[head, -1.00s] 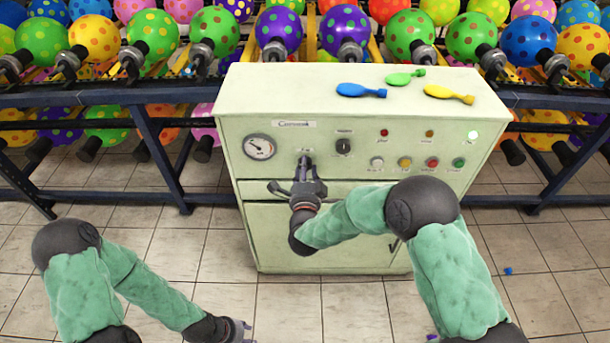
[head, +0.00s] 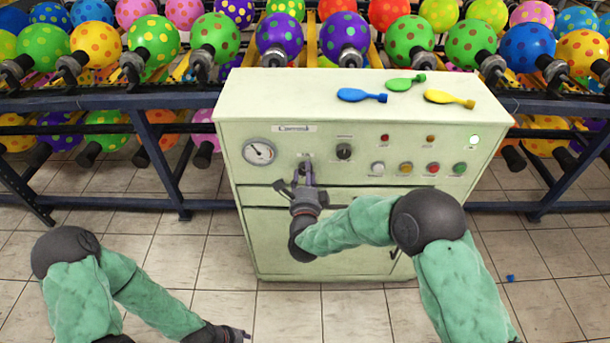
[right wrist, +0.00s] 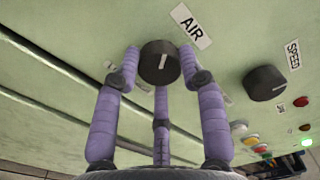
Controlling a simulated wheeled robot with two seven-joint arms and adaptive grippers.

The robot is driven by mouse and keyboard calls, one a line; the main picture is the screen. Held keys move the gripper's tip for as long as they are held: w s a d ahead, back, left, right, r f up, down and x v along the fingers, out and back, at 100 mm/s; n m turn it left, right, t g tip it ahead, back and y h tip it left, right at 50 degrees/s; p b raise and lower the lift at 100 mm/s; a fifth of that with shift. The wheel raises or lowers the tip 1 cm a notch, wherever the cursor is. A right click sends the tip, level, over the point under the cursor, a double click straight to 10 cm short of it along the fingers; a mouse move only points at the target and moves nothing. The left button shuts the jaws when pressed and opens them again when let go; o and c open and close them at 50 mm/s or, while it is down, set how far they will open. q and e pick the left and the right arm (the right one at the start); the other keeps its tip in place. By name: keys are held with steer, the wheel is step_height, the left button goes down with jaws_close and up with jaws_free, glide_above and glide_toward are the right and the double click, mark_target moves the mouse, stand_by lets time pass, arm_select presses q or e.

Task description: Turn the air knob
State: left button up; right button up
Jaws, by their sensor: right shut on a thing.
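The dark round air knob (right wrist: 160,62), with a white mark line, sits under the AIR label (right wrist: 191,27) on the pale green front panel. In the head view my right gripper (head: 306,177) covers much of it. In the right wrist view the purple fingers of my right gripper (right wrist: 160,70) are closed around the knob's sides. The cabinet (head: 232,110) carries the knob at upper left, beside a round gauge (head: 259,151). My left gripper (head: 243,334) is low in the head view, away from the cabinet, and partly cut off by the frame.
A second dark knob, labelled SPEED (right wrist: 264,83), is to the right of the air knob. Several buttons and lights line the panel. Three flat balloons, one of them yellow (head: 449,97), lie on the cabinet top. Balloon racks (head: 100,98) stand behind. Tiled floor is open around.

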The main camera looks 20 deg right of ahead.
steer(key=shift+w+d+r, duration=0.1)
steer(key=shift+d+r, duration=0.25)
steer(key=shift+d, duration=0.05)
steer(key=o, duration=0.9)
steer(key=shift+o, duration=1.2)
steer(key=shift+d+f, duration=0.1)
steer(key=shift+f, duration=0.1)
steer(key=shift+a, duration=0.2)
steer(key=v, duration=1.2)
steer(key=shift+f, duration=0.1)
